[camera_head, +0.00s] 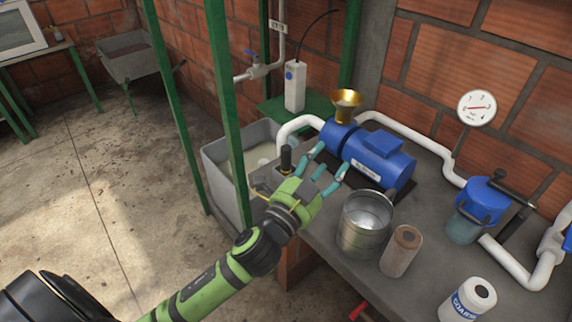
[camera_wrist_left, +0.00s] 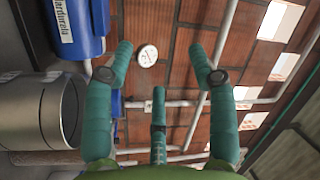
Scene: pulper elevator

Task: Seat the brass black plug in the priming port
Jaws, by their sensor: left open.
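A black plug (camera_head: 286,158) with a brass-coloured lower part stands upright at the bench's left end, just left of my left gripper. My left gripper (camera_head: 328,162) has its teal fingers spread and empty, in front of the blue pump (camera_head: 382,160). In the left wrist view the open fingers (camera_wrist_left: 162,62) hold nothing, and part of the pump (camera_wrist_left: 80,28) shows at upper left. A brass funnel (camera_head: 347,101) stands on the pump's left end. I cannot see the priming port's opening; the funnel covers the pump's top there. My right gripper is not in view.
White pipes and a blue-capped strainer (camera_head: 482,205) lie right. Green posts (camera_head: 222,90) rise left, beside a grey tank (camera_head: 226,170).

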